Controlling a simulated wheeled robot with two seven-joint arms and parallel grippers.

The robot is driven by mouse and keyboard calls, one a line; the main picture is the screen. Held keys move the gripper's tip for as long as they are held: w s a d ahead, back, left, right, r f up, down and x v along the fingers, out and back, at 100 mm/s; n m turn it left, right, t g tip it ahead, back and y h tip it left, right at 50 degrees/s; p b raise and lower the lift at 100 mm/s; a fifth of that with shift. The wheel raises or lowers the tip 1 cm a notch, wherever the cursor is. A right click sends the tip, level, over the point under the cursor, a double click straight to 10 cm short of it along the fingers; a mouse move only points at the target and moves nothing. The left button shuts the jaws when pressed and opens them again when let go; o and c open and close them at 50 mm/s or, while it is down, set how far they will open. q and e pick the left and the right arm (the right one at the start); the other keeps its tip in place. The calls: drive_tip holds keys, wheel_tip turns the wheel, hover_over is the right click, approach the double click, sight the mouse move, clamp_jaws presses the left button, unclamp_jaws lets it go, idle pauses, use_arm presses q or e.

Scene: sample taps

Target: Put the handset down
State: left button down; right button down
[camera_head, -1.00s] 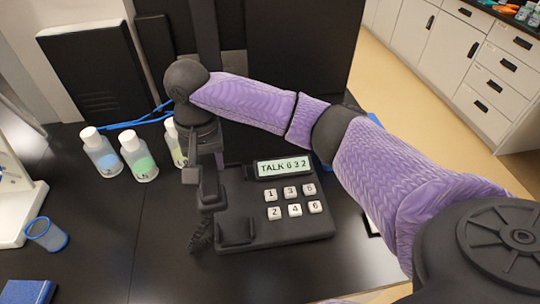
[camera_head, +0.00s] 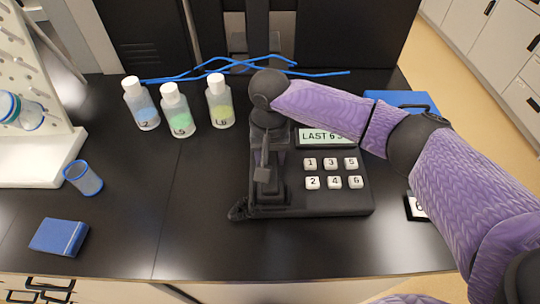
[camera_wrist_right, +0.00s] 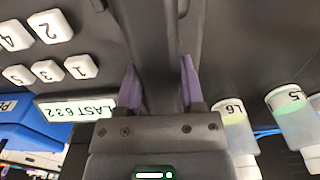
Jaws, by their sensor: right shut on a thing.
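The black desk phone (camera_head: 345,197) sits on the dark bench, with white number keys and a lit display (camera_head: 316,138). The display reads "LAST 632" upside down in the right wrist view (camera_wrist_right: 83,108). The black handset (camera_wrist_right: 160,35) runs between the fingers of my right gripper (camera_wrist_right: 160,88), which is shut on it. In the head view the handset (camera_head: 270,196) lies low along the phone's left side, over the cradle. My right gripper (camera_head: 266,160) is above it, and my arm hides part of the display. Exact contact with the cradle is hard to see. My left gripper is not in view.
Three capped bottles (camera_head: 176,112) stand left of the phone, with blue cables (camera_head: 210,70) behind them. A blue cup (camera_head: 83,178), blue box (camera_head: 60,236) and white rack (camera_head: 28,160) are at left. A blue case (camera_head: 400,99) lies behind right.

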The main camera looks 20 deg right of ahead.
sight(270, 154)
drive_tip(key=shift+c, duration=1)
unclamp_jaws()
drive_tip(key=shift+f, duration=0.1)
wheel_tip(270, 154, up, 12)
drive_tip(key=p, duration=0.3)
drive_tip(key=shift+p, duration=0.4)
